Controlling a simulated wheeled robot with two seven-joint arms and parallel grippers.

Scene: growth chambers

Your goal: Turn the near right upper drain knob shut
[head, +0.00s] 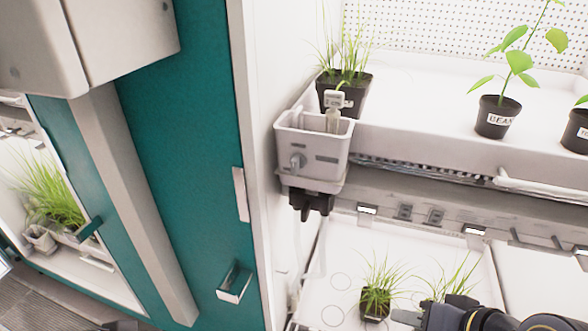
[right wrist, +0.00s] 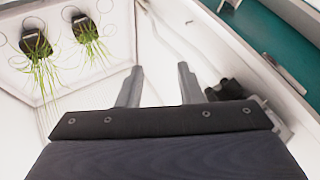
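A white drain box (head: 318,145) hangs at the front left corner of the upper shelf in the head view. Black fittings (head: 312,201) are under the box. My right gripper (head: 402,317) shows at the bottom edge, below and to the right of the knob and well apart from it. In the right wrist view its two grey fingers (right wrist: 158,88) stand apart with nothing between them. I cannot make out the knob in that view. My left gripper is not in view.
Potted grass (head: 345,88) and a bean plant (head: 497,116) stand on the upper shelf. Below, grass pots (head: 375,303) stand in a white tray (head: 338,268). A teal door (head: 190,130) with a handle (head: 234,283) is at left. Space before the box is clear.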

